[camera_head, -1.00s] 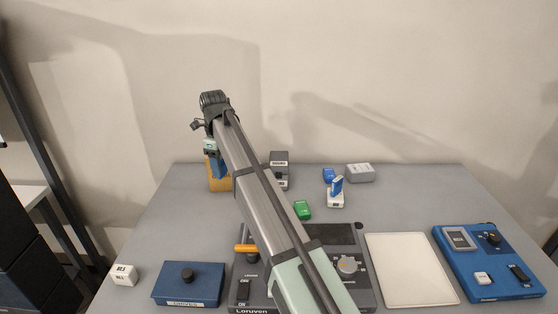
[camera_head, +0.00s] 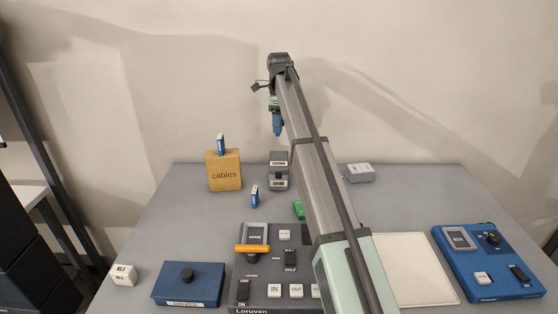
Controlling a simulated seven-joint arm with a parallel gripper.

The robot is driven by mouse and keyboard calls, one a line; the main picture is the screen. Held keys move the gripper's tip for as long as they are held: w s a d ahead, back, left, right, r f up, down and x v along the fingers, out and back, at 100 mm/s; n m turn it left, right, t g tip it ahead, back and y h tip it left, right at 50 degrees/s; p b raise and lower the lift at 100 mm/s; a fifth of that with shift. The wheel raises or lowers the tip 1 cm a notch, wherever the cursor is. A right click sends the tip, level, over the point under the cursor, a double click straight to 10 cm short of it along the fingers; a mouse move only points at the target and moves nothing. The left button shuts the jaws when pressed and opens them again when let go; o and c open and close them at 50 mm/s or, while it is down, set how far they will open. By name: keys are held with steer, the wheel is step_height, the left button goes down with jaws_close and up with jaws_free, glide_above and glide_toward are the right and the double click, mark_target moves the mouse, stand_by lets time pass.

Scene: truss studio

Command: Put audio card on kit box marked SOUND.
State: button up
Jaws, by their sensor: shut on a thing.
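My gripper (camera_head: 277,130) hangs in the air above and behind a grey two-tier kit box (camera_head: 279,170). The box's front labels are small; the lower one appears to read SOUND. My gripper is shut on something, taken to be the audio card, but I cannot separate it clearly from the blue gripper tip. One small blue card (camera_head: 220,144) stands on the orange-yellow cables box (camera_head: 224,172), left of the kit box. Another small blue card (camera_head: 255,196) stands on the table in front of the kit box.
A grey box (camera_head: 360,173) stands at the back right. A green item (camera_head: 299,210) is partly behind my arm. Along the front are a white block (camera_head: 124,275), a blue box (camera_head: 188,284), a dark control panel (camera_head: 274,270), a white mat (camera_head: 425,280) and a blue panel (camera_head: 490,262).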

steer(key=shift+s+n, duration=0.2)
steer(key=shift+n, duration=0.9)
steer(key=shift+f, duration=0.3)
glide_toward(279, 159)
steer(key=shift+f, duration=2.55)
steer(key=o, duration=1)
steer(key=shift+f, duration=0.1)
step_height(279, 159, up, 12)
steer(key=shift+r, duration=0.15)
